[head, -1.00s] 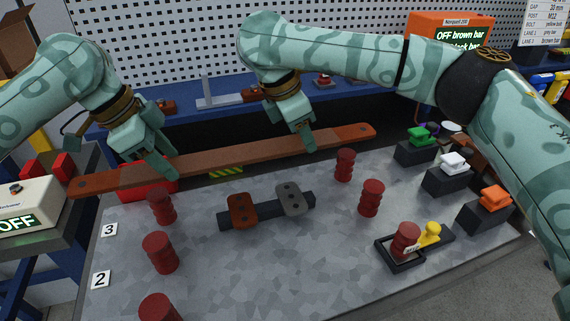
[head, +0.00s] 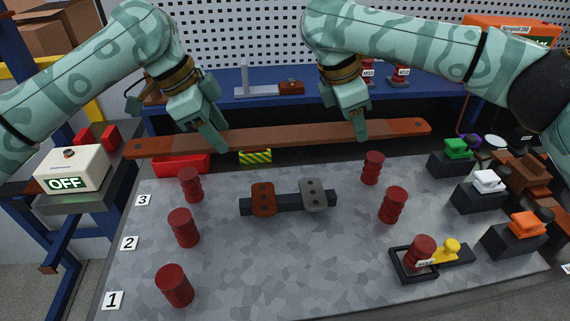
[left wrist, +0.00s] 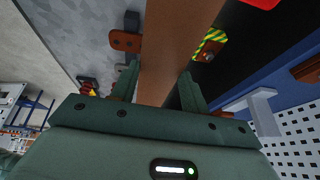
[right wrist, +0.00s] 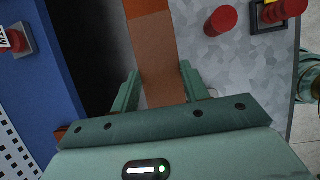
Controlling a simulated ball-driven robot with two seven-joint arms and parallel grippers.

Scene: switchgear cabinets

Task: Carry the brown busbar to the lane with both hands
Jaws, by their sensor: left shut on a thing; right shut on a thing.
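The brown busbar (head: 280,139) is a long flat bar with redder ends and a hole near each end. It is held crosswise above the far edge of the grey bench, beyond the lane marked 3 (head: 143,200). My left gripper (head: 219,146) is shut on it left of its middle; the left wrist view shows the bar (left wrist: 175,45) between the fingers. My right gripper (head: 361,135) is shut on it nearer the right end, also seen in the right wrist view (right wrist: 160,75). Dark red ribbed posts (head: 190,185) (head: 373,168) stand below and nearer than the bar, apart from it.
A block with brown and grey clamps (head: 288,201) lies mid-bench. Lane signs 2 (head: 129,243) and 1 (head: 112,300) line the left edge. Green (head: 457,147), white (head: 487,181) and orange (head: 526,225) handles stand right. An OFF box (head: 71,170) is far left.

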